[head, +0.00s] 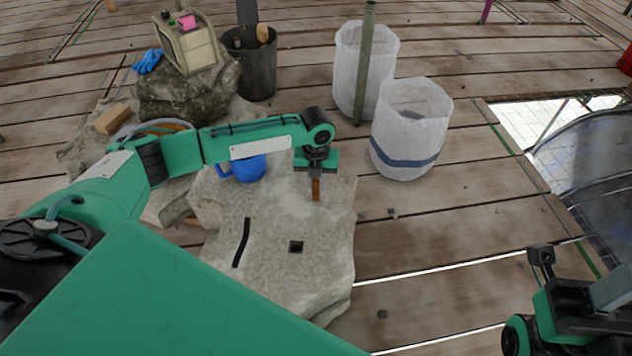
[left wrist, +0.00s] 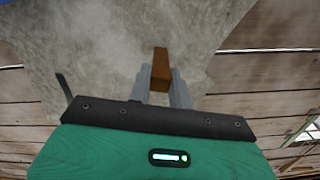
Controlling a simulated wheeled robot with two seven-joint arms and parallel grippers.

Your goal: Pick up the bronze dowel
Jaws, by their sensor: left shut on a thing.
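The bronze dowel (head: 316,190) is a short brown-orange bar held upright beneath my left gripper (head: 315,177), over the right part of the pale stone slab (head: 290,275). The dowel also shows in the left wrist view (left wrist: 160,70), between the two grey fingers of my left gripper (left wrist: 162,82). The fingers are shut on it. I cannot tell whether its lower end touches the stone. My right arm shows at the lower right in the head view; its fingertips are not in view.
Two white lined bins (head: 408,130) and a metal pole (head: 364,60) stand at the back right.

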